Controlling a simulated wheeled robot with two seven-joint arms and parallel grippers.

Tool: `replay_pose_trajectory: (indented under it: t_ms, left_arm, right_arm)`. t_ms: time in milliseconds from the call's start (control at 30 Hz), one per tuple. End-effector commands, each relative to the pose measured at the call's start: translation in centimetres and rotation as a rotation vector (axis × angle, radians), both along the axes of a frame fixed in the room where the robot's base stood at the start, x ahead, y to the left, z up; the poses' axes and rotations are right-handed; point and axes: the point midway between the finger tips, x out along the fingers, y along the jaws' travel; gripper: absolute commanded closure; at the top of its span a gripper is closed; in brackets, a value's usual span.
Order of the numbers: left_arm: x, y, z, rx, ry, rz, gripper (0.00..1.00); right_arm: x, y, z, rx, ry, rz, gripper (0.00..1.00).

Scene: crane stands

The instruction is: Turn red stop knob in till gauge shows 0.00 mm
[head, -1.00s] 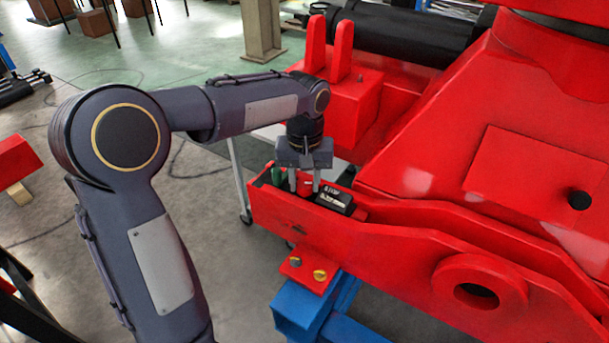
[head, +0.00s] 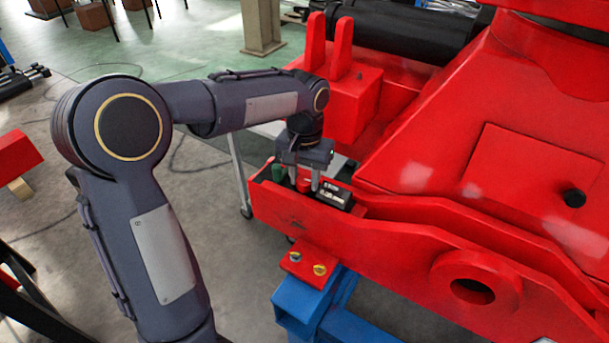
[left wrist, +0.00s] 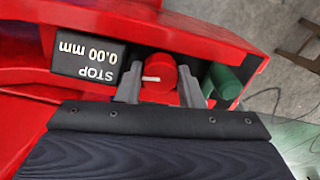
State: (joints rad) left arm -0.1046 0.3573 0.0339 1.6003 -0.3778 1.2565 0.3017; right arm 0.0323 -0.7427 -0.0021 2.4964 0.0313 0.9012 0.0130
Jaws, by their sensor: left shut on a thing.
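The red stop knob (left wrist: 159,78), with a white mark on its face, sits in the red machine's recess. My left gripper (left wrist: 160,88) is shut on it, one finger at each side, in the left wrist view. In the head view my left gripper (head: 304,186) reaches down into the recess, and the knob (head: 304,186) shows only partly between the fingers. The black gauge (left wrist: 88,58) is beside the knob and reads "STOP 0.00 mm", upside down in the left wrist view. The gauge (head: 333,195) is too small to read in the head view. My right gripper is not in view.
A green knob (left wrist: 224,80) stands close beside the red knob, near a finger. The red recess wall (head: 300,211) runs along the front. A blue stand (head: 300,312) holds the machine (head: 430,250) from below.

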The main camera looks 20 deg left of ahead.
Motion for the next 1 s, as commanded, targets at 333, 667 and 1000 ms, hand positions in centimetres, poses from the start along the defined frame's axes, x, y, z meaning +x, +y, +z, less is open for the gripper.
replay_pose_trajectory:
  t_ms: [333, 667, 1000]
  left_arm:
    - [0.02, -0.03, 0.03, -0.001, -0.001, 0.001, 0.45]
    - [-0.03, -0.12, -0.04, -0.002, 0.001, 0.0, 0.45]
    - [-0.06, -0.18, -0.15, -0.002, 0.003, 0.01, 0.45]
  right_arm:
    - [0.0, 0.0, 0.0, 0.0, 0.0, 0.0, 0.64]
    - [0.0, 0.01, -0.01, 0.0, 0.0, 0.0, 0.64]
    - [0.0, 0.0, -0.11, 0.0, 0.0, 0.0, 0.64]
